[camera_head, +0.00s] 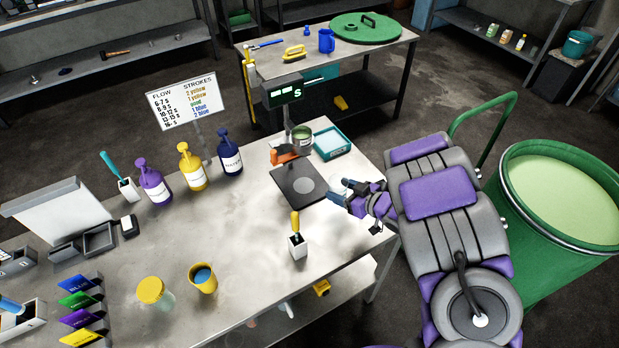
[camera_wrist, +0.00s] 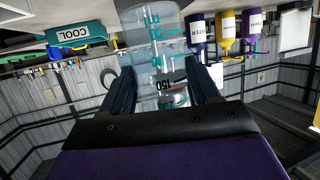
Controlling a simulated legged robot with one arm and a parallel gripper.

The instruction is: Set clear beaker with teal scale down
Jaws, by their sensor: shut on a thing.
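The clear beaker with the teal scale (camera_wrist: 155,45) is between the two fingers of my gripper (camera_wrist: 164,88) in the wrist view. My gripper is shut on it, with a finger along each side. The beaker's markings appear upside down there, as does the room. In the head view my gripper (camera_head: 352,200) is at the right end of the bench, and the pale beaker (camera_head: 337,187) shows partly at its fingertips, right of the dark square plate (camera_head: 299,185). I cannot tell whether the beaker's base touches the bench.
The metal bench (camera_head: 235,235) carries a green can (camera_head: 302,140), a teal tray (camera_head: 332,143), a white holder with a yellow-handled tool (camera_head: 297,243), a yellow cup (camera_head: 203,278) and pump bottles (camera_head: 193,168). A green drum (camera_head: 560,205) stands at right. The bench middle is clear.

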